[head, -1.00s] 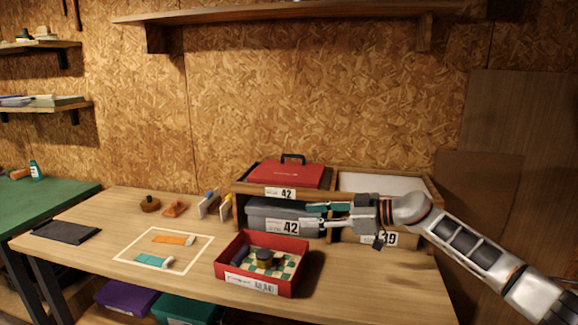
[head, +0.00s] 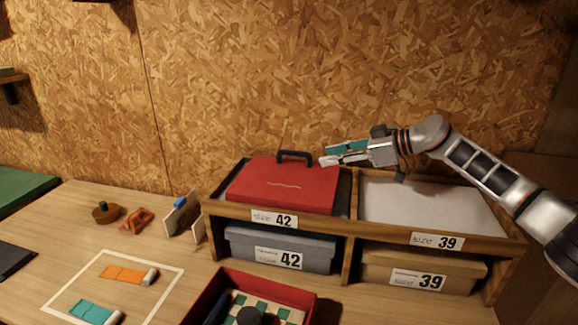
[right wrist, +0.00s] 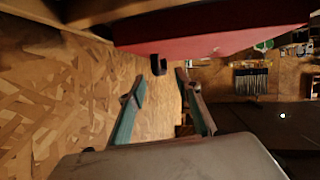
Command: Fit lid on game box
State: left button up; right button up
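The red lid (head: 283,186) with a black handle (head: 295,156) lies in the upper left compartment of the wooden rack; it also shows in the right wrist view (right wrist: 220,38). The red game box (head: 208,298) stands open on the table, partly cut off by the lower edge of the head view. It holds a green and white checkered board (head: 285,310) and a dark round piece (head: 250,316). My right gripper (head: 326,155) is open and empty, close to the right of the handle and apart from it. My left gripper is not in view.
The wooden rack (head: 350,240) has a grey box (head: 280,246) and a tan box (head: 425,272) below, with size labels 42 and 39. Its upper right compartment (head: 425,205) looks empty. Paint rollers lie in a white outline (head: 110,255) at left.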

aim_at(311, 157)
jog(key=shift+w, duration=0.3)
jog(key=shift+x, duration=1.4)
jog(key=b+x, duration=0.1)
jog(key=x, duration=0.3)
jog(key=shift+w+b, duration=0.1)
jog(key=shift+b, duration=0.25)
jog(key=shift+w+a+f, duration=0.1)
jog(key=shift+a, duration=0.2)
grip_shut()
